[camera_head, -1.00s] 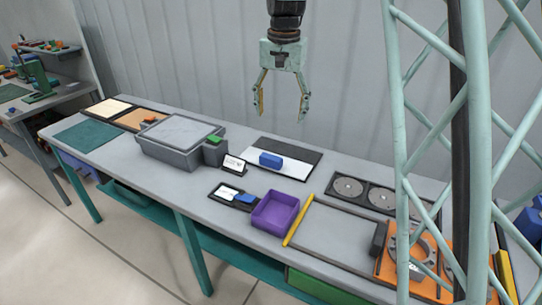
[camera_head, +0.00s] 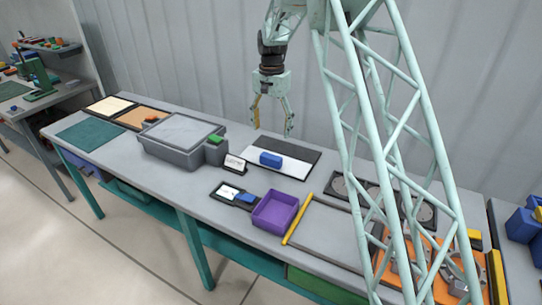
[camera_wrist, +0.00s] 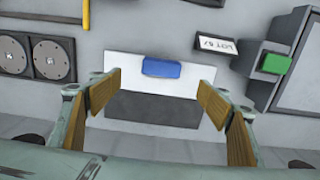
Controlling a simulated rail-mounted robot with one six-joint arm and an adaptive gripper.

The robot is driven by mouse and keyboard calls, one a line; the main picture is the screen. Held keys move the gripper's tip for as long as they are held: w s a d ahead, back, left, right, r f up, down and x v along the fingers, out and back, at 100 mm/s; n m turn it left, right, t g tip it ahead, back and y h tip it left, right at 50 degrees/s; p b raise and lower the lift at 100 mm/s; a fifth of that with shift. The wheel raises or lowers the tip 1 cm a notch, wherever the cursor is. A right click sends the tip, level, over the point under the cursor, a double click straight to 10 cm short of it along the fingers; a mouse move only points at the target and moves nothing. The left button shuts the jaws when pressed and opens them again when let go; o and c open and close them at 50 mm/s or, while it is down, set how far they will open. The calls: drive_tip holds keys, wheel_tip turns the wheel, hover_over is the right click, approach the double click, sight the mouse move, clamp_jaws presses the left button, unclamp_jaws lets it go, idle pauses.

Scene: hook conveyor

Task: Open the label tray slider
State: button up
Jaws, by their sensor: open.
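A white-and-dark flat panel (camera_head: 297,172) with a blue block handle (camera_head: 271,159) lies at the middle back of the bench. The panel's white part (camera_wrist: 125,77) and blue handle (camera_wrist: 161,68) also show in the wrist view, with the dark strip nearer my gripper. A small black tray (camera_head: 222,190) with a white label and a blue block (camera_head: 244,198) lies in front of it. The frames do not show which is the label tray slider. My gripper (camera_head: 272,130) is open, empty and above the panel. Its fingers (camera_wrist: 158,95) flank the panel in the wrist view.
A small sign (camera_head: 234,163) and a grey lidded box with a green block (camera_head: 215,140) stand left of the panel. A purple bin (camera_head: 275,209) and a yellow bar (camera_head: 298,220) are in front. Round discs (camera_wrist: 50,59) lie on the panel's other side.

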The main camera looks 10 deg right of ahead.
sight(271, 156)
drive_tip(key=shift+w+f, duration=0.45)
drive_tip(key=shift+f, duration=0.15)
drive_tip(key=shift+f, duration=0.15)
drive_tip(key=shift+f, duration=6.75)
drive_tip(key=shift+c, duration=0.7)
